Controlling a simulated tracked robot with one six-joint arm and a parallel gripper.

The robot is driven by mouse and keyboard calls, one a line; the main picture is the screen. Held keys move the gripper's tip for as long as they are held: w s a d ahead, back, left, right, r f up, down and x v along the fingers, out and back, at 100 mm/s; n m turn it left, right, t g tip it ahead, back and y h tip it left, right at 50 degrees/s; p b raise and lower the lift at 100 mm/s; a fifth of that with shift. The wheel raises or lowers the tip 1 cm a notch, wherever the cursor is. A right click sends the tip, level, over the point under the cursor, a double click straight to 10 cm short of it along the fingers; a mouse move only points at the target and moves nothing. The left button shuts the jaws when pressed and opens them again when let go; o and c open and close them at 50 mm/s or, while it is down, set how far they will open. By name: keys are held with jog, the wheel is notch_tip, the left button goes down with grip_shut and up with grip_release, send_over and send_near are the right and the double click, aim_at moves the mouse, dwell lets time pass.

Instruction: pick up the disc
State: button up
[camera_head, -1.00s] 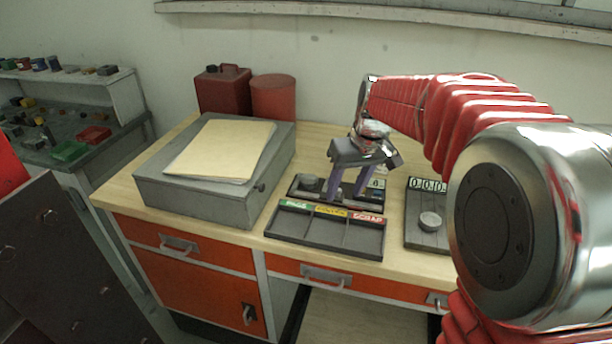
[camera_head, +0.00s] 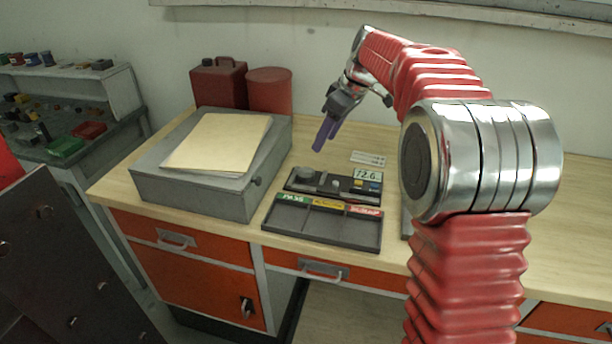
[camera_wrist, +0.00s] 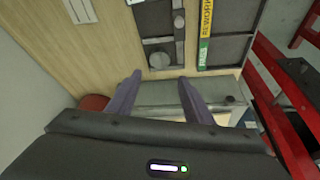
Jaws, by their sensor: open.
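A grey round disc-like piece (camera_head: 304,173) sits at the left end of a dark gauge (camera_head: 333,187) with a lit display. It also shows in the wrist view (camera_wrist: 159,59); I cannot tell whether it is loose. My gripper (camera_head: 323,136) is open and empty, tilted, with purple fingers, in the air above and behind the gauge. In the wrist view its fingertips (camera_wrist: 158,84) are apart, with the round piece above the gap between them. The second device, with another round piece, is mostly hidden behind my arm.
A three-part tray (camera_head: 320,242) labelled in green, yellow and red lies empty in front of the gauge. A grey box (camera_head: 200,195) with a folder on top stands left. A red can (camera_head: 218,85) and red cylinder (camera_head: 270,92) stand behind it. The bench right of my arm is clear.

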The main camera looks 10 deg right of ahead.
dwell(0.3)
send_over(307, 172)
jog(key=s+d, duration=0.2)
notch_tip(307, 172, down, 8)
jog(key=shift+x, duration=2.6)
jog(key=shift+c, duration=0.6)
jog(key=shift+w, duration=0.1)
jog(key=c, duration=1)
jog(key=shift+r, duration=0.15)
